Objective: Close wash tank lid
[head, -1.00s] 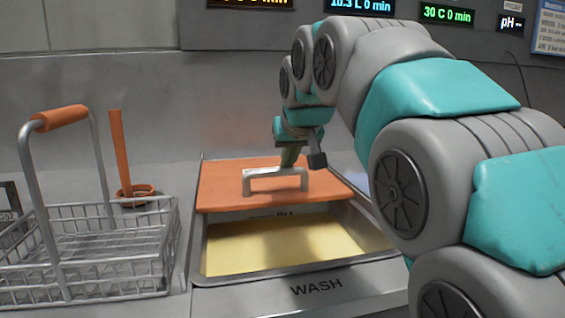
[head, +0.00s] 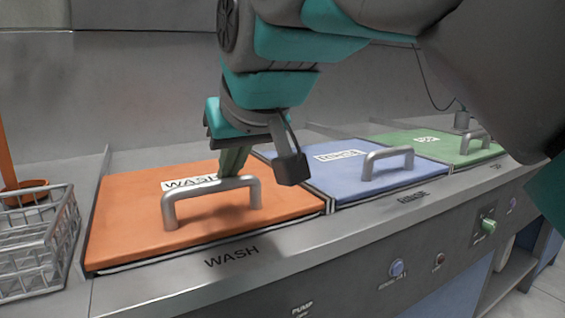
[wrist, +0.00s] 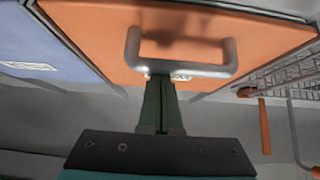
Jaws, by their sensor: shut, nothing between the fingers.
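The orange wash tank lid (head: 125,225) lies flat over the wash tank, its front edge close to the front rim beside the WASH lettering. No tank liquid shows. A grey bar handle (head: 212,190) stands on the lid. My gripper (head: 233,163) is just behind the handle, pointing down, its green fingers together and empty. In the wrist view the shut fingers (wrist: 160,85) reach to the handle (wrist: 178,68) on the orange lid (wrist: 85,30); I cannot tell whether they touch it.
A wire basket (head: 35,245) stands left of the wash tank. To the right are a blue rinse lid (head: 345,180) and a green lid (head: 440,148), both down with handles. The counter front carries knobs, including a green one (head: 488,225).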

